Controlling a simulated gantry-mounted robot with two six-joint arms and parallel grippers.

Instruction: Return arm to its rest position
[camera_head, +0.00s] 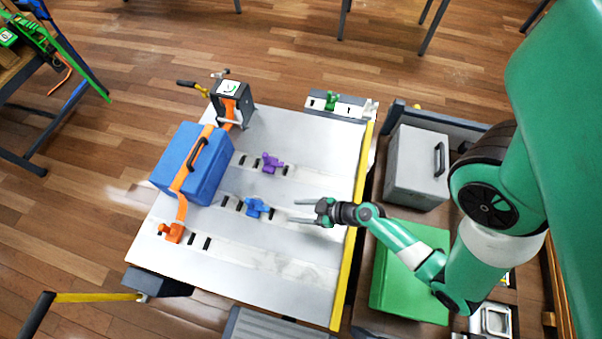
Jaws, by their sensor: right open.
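My right gripper (308,212) is open and empty above the white board (285,275), to the right of a blue clip (256,207) and apart from it. Its green arm comes in from the right over the board's yellow edge. A blue case (207,170) with a dark handle lies at the board's left side. An orange strap (181,181) runs across the case, from a grey ratchet box (232,103) at the back to an orange clip (172,232) at the front. My left gripper is not in view.
Right of the yellow edge (350,256) are a grey case (417,166) and a green case (398,283). A workbench (18,68) stands far left. The board's front middle is clear.

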